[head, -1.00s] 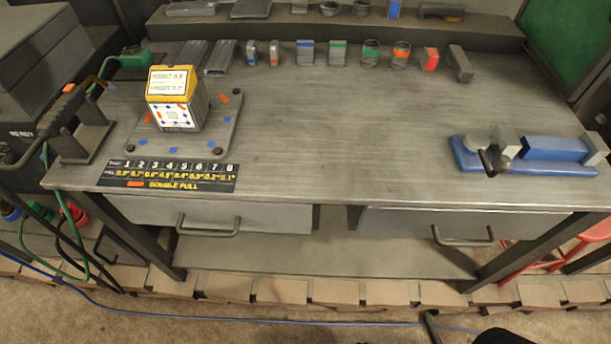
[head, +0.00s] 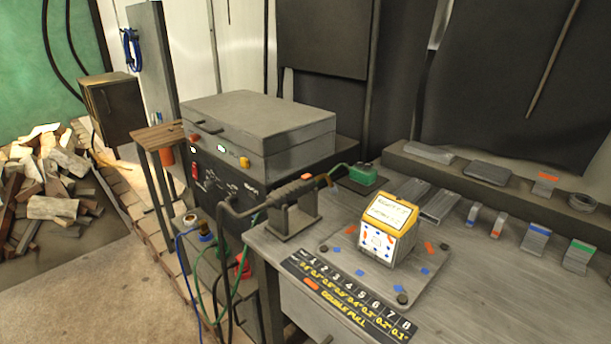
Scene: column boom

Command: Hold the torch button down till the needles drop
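The torch (head: 290,190) rests in a dark metal stand (head: 295,217) at the left end of the workbench, its cable hanging down on the left. A button on it is too small to make out. A grey welding machine (head: 225,165) stands behind and left of it, with a lit green display on its front. Needles or gauges are too small to tell. A yellow-and-white box (head: 387,230) with a small screen sits on a grey plate on the bench; the screen text is unreadable. Neither of my grippers is in view.
A black number chart (head: 347,295) lies at the bench's front edge. Several metal tube samples stand on the bench (head: 590,310) at right. A green clamp (head: 362,174) sits at the back. A small wooden-topped table (head: 160,135) and a wood pile (head: 55,185) are left. The floor at lower left is clear.

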